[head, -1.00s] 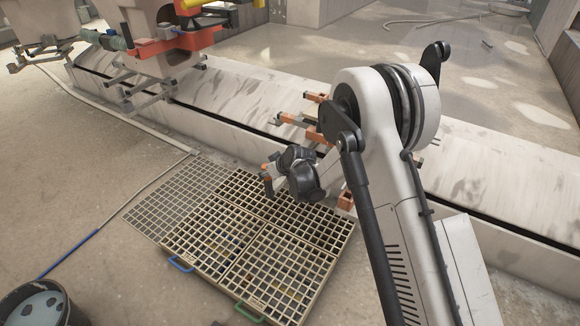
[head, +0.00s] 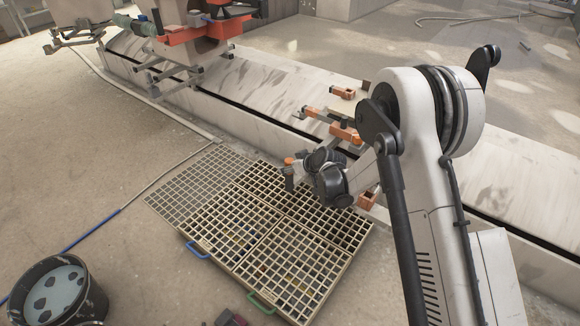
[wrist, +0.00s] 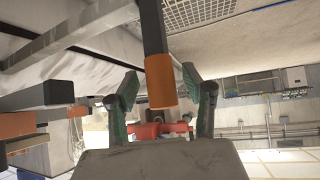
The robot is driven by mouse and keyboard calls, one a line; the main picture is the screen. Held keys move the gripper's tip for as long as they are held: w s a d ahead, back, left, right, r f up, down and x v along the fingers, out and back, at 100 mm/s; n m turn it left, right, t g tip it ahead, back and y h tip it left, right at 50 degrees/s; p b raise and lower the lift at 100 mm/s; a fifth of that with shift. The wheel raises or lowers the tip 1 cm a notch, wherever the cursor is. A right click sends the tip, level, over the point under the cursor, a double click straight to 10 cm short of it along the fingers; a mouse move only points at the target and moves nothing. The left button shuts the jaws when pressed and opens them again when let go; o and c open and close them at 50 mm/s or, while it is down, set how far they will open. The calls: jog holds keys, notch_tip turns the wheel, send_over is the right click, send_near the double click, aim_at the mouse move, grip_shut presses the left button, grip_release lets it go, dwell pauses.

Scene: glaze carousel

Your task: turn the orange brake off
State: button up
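The orange brake grip (wrist: 160,82) is a short orange cylinder on the end of a dark shaft. In the wrist view it stands between the two fingers of my gripper (wrist: 162,88). The fingers are apart, with a visible gap on each side of the grip, so the gripper is open. In the head view an orange-topped dark lever (head: 289,162) stands just left of my gripper (head: 304,164), above the far edge of the floor grating. My wrist hides part of the gripper there, and contact cannot be told.
A pale curb (head: 230,100) with a dark slot runs behind the arm. Orange-ended bars (head: 343,132) lie close behind my gripper. Floor grating (head: 255,235) lies below, a bucket (head: 60,290) at lower left. A red-and-grey carriage (head: 205,32) stands at upper left. Open floor lies left.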

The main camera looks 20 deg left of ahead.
jog(key=v, duration=1.2)
dwell(0.5)
